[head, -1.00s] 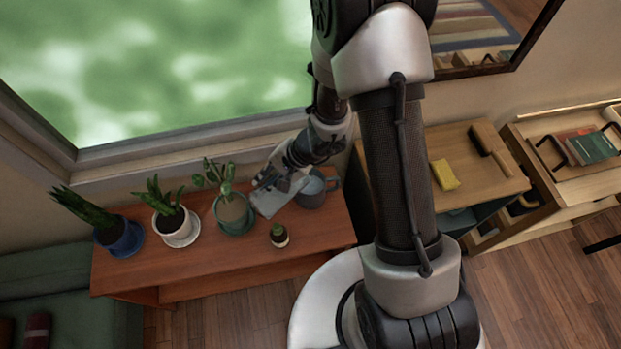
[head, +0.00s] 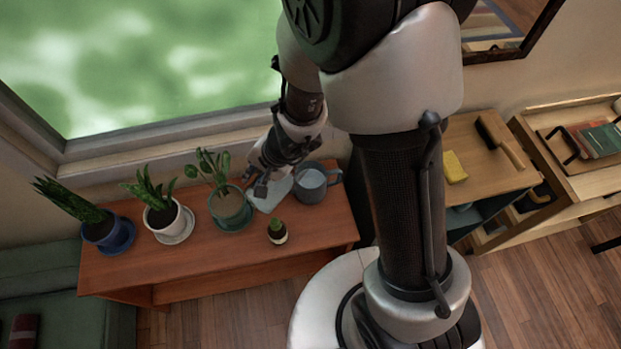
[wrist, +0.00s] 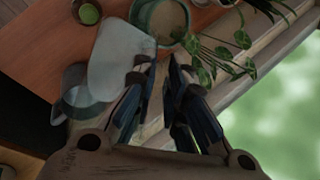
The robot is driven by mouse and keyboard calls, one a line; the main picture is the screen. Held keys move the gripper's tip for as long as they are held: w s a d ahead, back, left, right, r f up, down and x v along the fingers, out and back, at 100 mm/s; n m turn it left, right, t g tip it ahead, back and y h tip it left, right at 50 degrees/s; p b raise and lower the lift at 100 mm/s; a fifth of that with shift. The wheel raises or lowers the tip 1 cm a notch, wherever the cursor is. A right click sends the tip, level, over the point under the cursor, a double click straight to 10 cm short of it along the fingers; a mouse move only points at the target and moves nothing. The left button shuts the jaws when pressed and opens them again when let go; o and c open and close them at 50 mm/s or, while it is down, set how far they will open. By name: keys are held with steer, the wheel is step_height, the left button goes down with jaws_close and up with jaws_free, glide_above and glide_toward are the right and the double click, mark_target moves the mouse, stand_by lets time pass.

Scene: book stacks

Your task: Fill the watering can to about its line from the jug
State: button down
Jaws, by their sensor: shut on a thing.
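The jug, a pale translucent vessel (head: 272,194), is at my gripper (head: 266,180) above the wooden bench top. In the wrist view the jug (wrist: 121,58) lies beside the fingers of my gripper (wrist: 160,70), which is shut on it; the exact grip point is hard to see. The watering can (head: 313,186) is grey and stands on the bench just right of the jug, its handle to the right. The can also shows in the wrist view (wrist: 80,100), partly covered by the jug. Its inside looks bluish grey; I cannot make out the line or the water level. No stream is visible.
A leafy plant in a green pot (head: 232,212) stands close left of the jug. A small cactus pot (head: 277,232) is in front. A white pot (head: 170,222) and a blue pot (head: 108,234) stand further left. The window sill runs behind. The bench's front right is clear.

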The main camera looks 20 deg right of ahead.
mark_target(245, 188)
steer(key=shift+w+r, duration=0.1)
steer(key=shift+w, duration=0.05)
steer(key=h+b, duration=0.1)
steer(key=b, duration=0.1)
steer(key=s+a+f+t+h+b, duration=0.1)
steer(key=b, duration=0.1)
steer(key=shift+a+f+n+b, duration=0.25)
steer(key=shift+n+b, duration=0.15)
steer(key=shift+s+a+f+t+h, duration=0.2)
steer(key=shift+a+f+t+h, duration=0.1)
steer(key=shift+a+h, duration=0.25)
steer(key=shift+s+a+f+t+h, duration=0.2)
steer(key=shift+a+t+h, duration=0.15)
steer(key=shift+h, duration=0.3)
steer(key=shift+s+a+f+n+t+h+p, duration=0.1)
steer(key=shift+s+a+n+t+h+p, duration=0.15)
steer(key=shift+a+n+h+p, duration=0.35)
steer(key=shift+a+f+t+h, duration=0.85)
steer(key=shift+f+h, duration=0.95)
steer(key=shift+f, duration=1.2)
steer(key=shift+t, duration=0.25)
steer(key=r+p, duration=0.2)
steer(key=p, duration=0.1)
steer(key=r+p, duration=0.3)
steer(key=shift+s+d, duration=0.2)
steer(key=shift+f, duration=0.1)
